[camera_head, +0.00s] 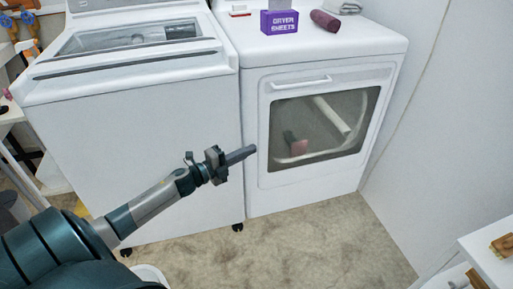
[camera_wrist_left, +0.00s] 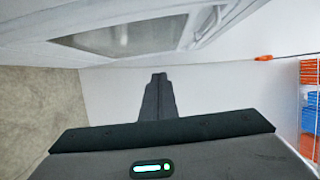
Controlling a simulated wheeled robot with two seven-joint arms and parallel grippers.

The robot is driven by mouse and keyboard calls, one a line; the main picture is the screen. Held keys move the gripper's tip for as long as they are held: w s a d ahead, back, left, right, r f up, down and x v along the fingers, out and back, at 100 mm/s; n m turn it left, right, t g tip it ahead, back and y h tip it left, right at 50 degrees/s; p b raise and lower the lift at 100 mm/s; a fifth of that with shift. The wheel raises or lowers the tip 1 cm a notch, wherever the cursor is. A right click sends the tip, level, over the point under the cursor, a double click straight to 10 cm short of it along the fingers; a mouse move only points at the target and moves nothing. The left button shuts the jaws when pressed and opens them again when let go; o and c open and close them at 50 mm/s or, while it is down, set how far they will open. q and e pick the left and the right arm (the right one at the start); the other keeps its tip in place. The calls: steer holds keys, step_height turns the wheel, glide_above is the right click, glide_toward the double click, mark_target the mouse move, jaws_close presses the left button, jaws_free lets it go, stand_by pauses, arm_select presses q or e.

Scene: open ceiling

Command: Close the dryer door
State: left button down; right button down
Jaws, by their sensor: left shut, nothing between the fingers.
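The white dryer (camera_head: 252,200) stands right of the washer. Its door (camera_head: 264,125) has a dark window and a handle (camera_head: 301,82) along the top. The door looks flush or nearly flush with the dryer front; I cannot tell whether a small gap is left. My left gripper (camera_head: 250,151) is shut and empty, pointing right near the door's left edge. I cannot tell whether it touches. In the left wrist view, the shut fingers (camera_wrist_left: 157,97) point forward, with a windowed white panel, apparently the door (camera_wrist_left: 190,30), at the upper left. My right gripper is out of view.
A white washer (camera_head: 140,150) stands at the left. A purple dryer sheets box (camera_head: 280,22) and a dark purple roll (camera_head: 324,20) sit on the dryer. A white wall (camera_head: 450,130) is at the right. The floor (camera_head: 300,240) before the dryer is clear.

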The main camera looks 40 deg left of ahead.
arm_select(q)
steer(key=shift+v, duration=0.8)
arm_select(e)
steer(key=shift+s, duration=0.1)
